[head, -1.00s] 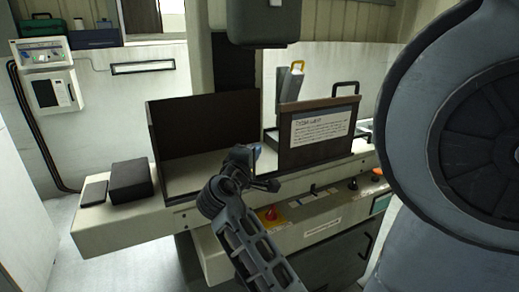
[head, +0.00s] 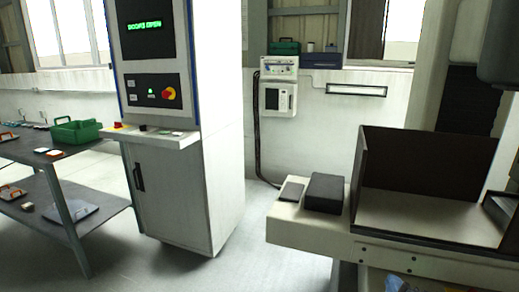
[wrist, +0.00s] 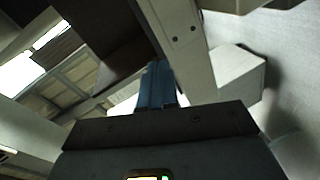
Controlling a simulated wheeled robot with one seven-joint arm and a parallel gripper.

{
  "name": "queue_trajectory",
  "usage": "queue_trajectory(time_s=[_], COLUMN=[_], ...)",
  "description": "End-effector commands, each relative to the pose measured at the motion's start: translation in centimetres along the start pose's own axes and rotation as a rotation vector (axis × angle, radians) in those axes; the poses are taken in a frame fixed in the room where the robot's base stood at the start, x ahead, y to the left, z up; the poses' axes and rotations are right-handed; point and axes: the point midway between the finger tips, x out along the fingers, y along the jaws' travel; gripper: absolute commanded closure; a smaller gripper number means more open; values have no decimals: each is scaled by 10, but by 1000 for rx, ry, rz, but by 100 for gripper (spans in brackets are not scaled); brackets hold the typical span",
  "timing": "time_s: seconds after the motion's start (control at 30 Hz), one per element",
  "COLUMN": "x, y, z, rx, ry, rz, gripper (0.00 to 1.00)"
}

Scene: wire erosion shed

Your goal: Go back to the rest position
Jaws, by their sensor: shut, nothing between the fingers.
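My gripper (wrist: 157,86) shows in the wrist view, its two blue-grey fingers pressed together with nothing between them. It points up the picture, past the pale edge of a machine. In the head view only a small piece of my arm shows at the bottom edge, right of the middle, below the machine bed (head: 308,232). Most of the arm is out of that view.
The machine bed carries a dark box (head: 325,193) and a dark open-fronted guard (head: 425,165). A control cabinet (head: 180,200) stands left of it. A dark table (head: 60,160) with a green crate (head: 76,131) is far left. Floor between cabinet and bed is clear.

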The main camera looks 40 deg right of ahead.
Motion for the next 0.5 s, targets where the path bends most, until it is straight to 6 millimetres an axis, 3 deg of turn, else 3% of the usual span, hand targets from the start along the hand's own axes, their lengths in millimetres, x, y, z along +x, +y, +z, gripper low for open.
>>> queue_trajectory(time_s=[0.1, 0.2, 0.33, 0.5], x=[-46, -88, -145, -217], y=[-39, -62, -80, -80], z=[-17, -28, -36, -35], rx=[95, 197, 350, 571], ry=[167, 288, 411, 516], rz=[-133, -244, -393, -579], gripper=[100, 100, 100, 100])
